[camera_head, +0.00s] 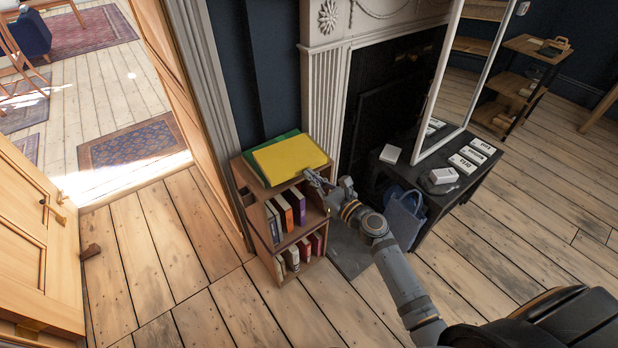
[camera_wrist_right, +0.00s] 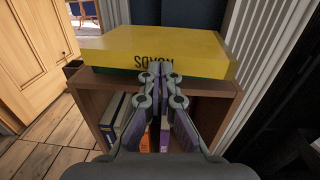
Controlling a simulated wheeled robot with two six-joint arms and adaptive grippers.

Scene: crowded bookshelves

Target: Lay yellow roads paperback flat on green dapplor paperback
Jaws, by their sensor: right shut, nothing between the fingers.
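The yellow roads paperback (camera_head: 289,158) lies flat on top of the green dapplor paperback (camera_head: 262,151), on the top of a small wooden bookcase. The green book shows along the far and left edges of the yellow one. In the right wrist view the yellow book (camera_wrist_right: 150,47) shows its spine lettering, with a strip of green (camera_wrist_right: 104,71) under it. My right gripper (camera_head: 311,174) is shut and empty, at the near right edge of the yellow book; whether it touches the book I cannot tell. My left gripper is not in view.
The small bookcase (camera_head: 246,200) holds several upright books on two lower shelves. A white fireplace surround (camera_head: 320,85) stands close behind it on the right. A dark low table (camera_head: 465,180) with white boxes stands farther right.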

